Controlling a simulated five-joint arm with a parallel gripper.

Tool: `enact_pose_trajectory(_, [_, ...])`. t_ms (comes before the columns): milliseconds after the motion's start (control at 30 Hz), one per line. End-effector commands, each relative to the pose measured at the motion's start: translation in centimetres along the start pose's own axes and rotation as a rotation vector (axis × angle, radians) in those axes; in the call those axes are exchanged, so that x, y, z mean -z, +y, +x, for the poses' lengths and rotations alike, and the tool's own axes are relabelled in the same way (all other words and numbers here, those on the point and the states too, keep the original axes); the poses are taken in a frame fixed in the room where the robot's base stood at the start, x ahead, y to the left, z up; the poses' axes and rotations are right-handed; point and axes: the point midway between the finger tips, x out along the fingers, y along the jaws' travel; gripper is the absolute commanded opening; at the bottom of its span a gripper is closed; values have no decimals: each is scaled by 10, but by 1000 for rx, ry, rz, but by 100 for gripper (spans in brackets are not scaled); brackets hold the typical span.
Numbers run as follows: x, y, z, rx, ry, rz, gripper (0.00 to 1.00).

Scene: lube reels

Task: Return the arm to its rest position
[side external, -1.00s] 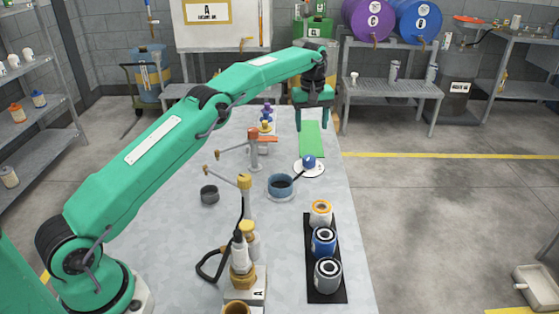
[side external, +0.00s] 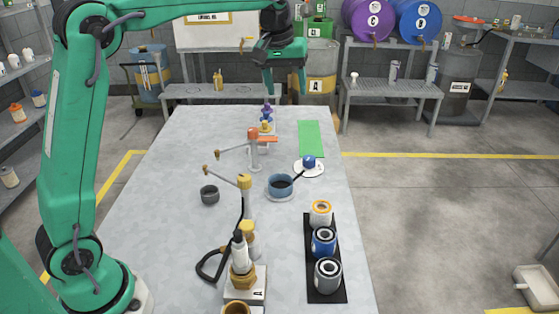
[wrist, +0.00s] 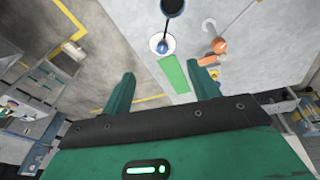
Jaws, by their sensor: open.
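My gripper (side external: 288,86) is raised high above the far end of the grey table (side external: 165,215) in the side external view. Its two green fingers (wrist: 162,88) are spread apart in the wrist view, with nothing between them. My arm is folded upright at the left, its forearm stretching across the top of the picture. Below my gripper, the green mat (side external: 311,139) lies flat on the table; it also shows in the wrist view (wrist: 173,74). A white plate (side external: 298,168) with a blue ball-like item (side external: 309,162) is in front of the mat.
A blue cup (side external: 280,187) and a small dark cup (side external: 209,195) stand mid-table. Posts with side arms, one orange-topped (side external: 253,134) and one yellow-topped (side external: 244,181), rise nearby. A black strip (side external: 316,280) holds three cans at the front right. The air around my gripper is clear.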

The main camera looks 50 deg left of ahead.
Motion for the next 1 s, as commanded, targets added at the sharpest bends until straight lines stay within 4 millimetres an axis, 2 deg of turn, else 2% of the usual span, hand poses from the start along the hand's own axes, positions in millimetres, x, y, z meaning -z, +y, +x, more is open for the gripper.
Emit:
enact_pose_trajectory(200, [-39,-18,-27,-21,37,86,60])
enact_pose_trajectory(500, [-97,-45,-48,-45,87,205,60])
enact_pose_trajectory(733, [-143,-69,-52,-59,126,295,60])
enact_pose_trajectory(1000, [-198,-99,-45,-72,176,401,60])
